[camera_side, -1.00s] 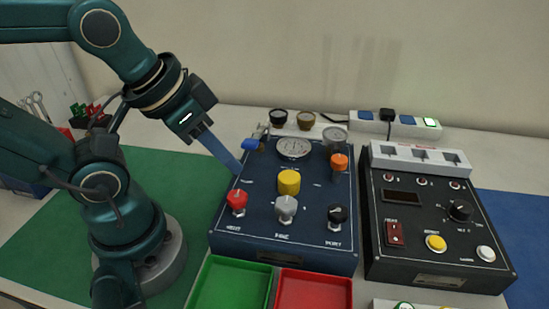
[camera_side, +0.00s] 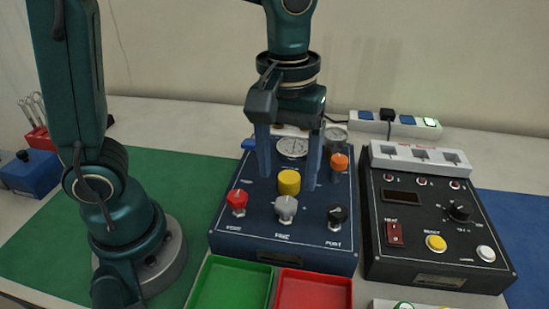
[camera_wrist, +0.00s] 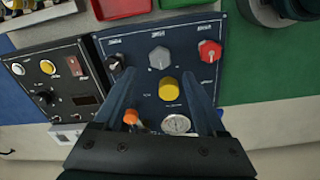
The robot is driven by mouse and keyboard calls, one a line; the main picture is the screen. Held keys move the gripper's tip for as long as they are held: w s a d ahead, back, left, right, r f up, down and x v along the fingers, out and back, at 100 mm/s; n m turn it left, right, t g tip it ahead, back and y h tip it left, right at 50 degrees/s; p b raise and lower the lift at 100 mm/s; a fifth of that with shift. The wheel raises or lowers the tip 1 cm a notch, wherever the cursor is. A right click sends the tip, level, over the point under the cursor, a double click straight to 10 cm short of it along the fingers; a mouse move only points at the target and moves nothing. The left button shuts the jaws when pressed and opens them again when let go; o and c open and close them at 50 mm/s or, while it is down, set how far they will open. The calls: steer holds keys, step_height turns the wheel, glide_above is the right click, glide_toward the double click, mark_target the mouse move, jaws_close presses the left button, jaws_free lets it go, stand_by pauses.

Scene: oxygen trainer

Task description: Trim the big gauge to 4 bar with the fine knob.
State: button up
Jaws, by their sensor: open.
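The big gauge (camera_side: 292,147) is a round white dial at the back of the blue panel (camera_side: 240,215). It also shows in the wrist view (camera_wrist: 176,124); its reading is too small to tell. In front of it stand a yellow knob (camera_side: 289,181) and a grey knob (camera_side: 285,209), with a red knob (camera_side: 237,201) to the left and a black knob (camera_side: 337,215) to the right. The knob labels are too blurred to read surely. My gripper (camera_side: 289,178) points down over the panel, open and empty, its fingers on either side of the yellow knob in the side view.
An orange knob (camera_side: 339,161) and a smaller gauge (camera_side: 335,136) sit near the right finger. A black control box (camera_side: 435,262) stands to the right. Green (camera_side: 232,285) and red (camera_side: 313,290) trays lie in front. The green mat (camera_side: 185,190) has free room.

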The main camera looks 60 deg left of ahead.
mark_target(286, 203)
steer(key=shift+s+d+f, duration=0.15)
steer(key=shift+f, duration=2.75)
jaws_close()
